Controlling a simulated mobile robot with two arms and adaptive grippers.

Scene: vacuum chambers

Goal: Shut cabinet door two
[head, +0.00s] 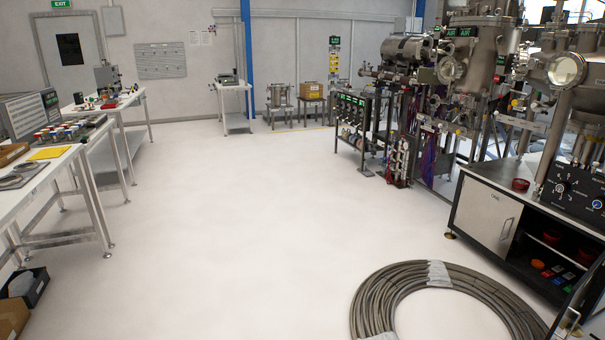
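A dark-edged door (577,308) stands swung out at the lower right edge, partly cut off by the frame. I cannot read which door is number two. Neither of my grippers is in view.
A large coil of grey hose (380,300) lies on the floor in front of the cabinet, close to the open door. White workbenches (60,160) line the left. The middle of the pale floor (240,220) is clear.

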